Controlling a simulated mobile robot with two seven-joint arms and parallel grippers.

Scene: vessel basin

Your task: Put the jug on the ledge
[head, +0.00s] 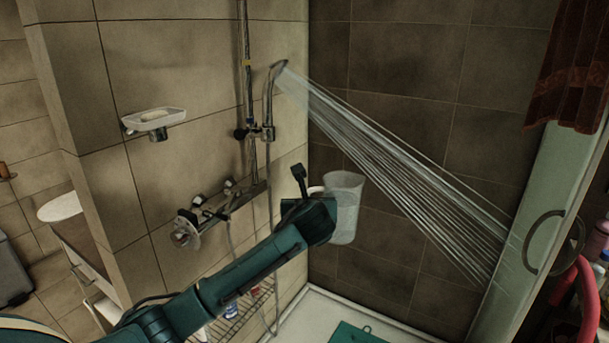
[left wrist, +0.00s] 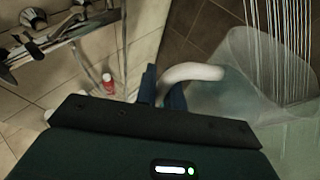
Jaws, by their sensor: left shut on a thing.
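The jug (head: 346,200) is a translucent whitish vessel, upright or nearly so, held in the air in front of the dark tiled wall. My left gripper (head: 322,204) reaches in from the lower left and is shut on its handle. In the left wrist view the white curved handle (left wrist: 195,72) runs from between the fingers (left wrist: 162,88) to the jug body (left wrist: 250,85). Water streams cross in front of or over the jug there; I cannot tell if they enter it. I cannot make out for certain which surface is the ledge. My right gripper is not in view.
A shower head (head: 278,70) sprays water down to the right. Taps (head: 205,218) and a soap dish (head: 155,119) are on the left wall. A wire rack (head: 240,318) is low down. A glass door with a round handle (head: 533,243) stands right. A green mat (head: 355,335) lies below.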

